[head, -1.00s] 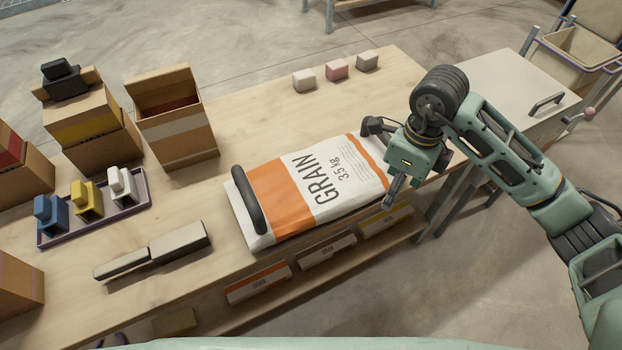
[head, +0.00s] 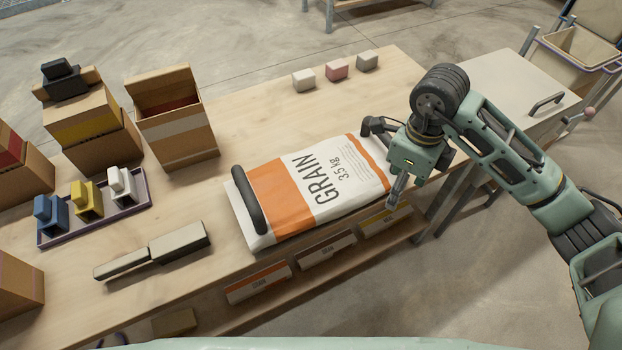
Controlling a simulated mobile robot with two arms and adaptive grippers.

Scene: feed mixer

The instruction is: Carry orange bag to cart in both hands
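The orange and white grain bag (head: 290,195), printed "GRAIN 3.5 kg", lies flat on the wooden workbench. A dark padded bar (head: 249,199) lies across its left end. My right gripper (head: 388,160) is at the bag's right end, with its fingers spread, one near the far corner and one near the front corner. I cannot tell whether they touch the bag. My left gripper is not in view. A metal frame with a beige bin (head: 578,50) at the upper right may be the cart; only part of it shows.
A pale cabinet with a handle (head: 546,104) adjoins at right. Open floor lies beyond.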

